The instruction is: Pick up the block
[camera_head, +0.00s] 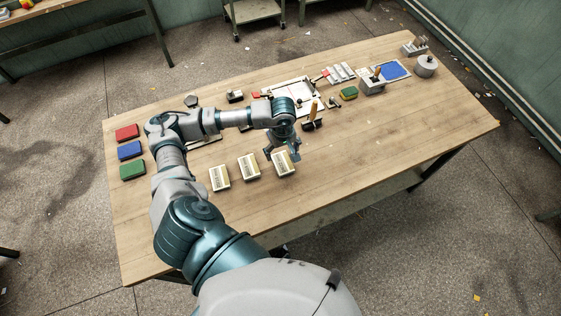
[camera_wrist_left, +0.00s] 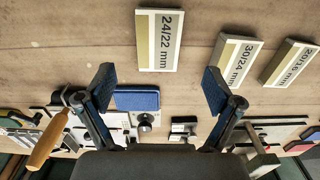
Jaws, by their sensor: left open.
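Three pale labelled blocks lie in a row on the table: a left one (camera_head: 219,177), a middle one (camera_head: 248,167) and a right one (camera_head: 283,165). In the left wrist view their labels read 24/22 mm (camera_wrist_left: 159,40), 30/24 mm (camera_wrist_left: 234,60) and 20/16 mm (camera_wrist_left: 288,64). My left gripper (camera_head: 282,150) is open and empty, above the far end of the right block. In the left wrist view the gripper (camera_wrist_left: 160,88) has its fingers spread, with the 24/22 mm block ahead of the gap. My right gripper is out of view.
Red (camera_head: 127,132), blue (camera_head: 130,150) and green (camera_head: 132,169) blocks lie at the table's left end. A wooden-handled tool (camera_head: 313,112) stands just beyond the gripper. A blue pad (camera_head: 392,70) and a round metal part (camera_head: 426,65) are at the far right. The table's front right is clear.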

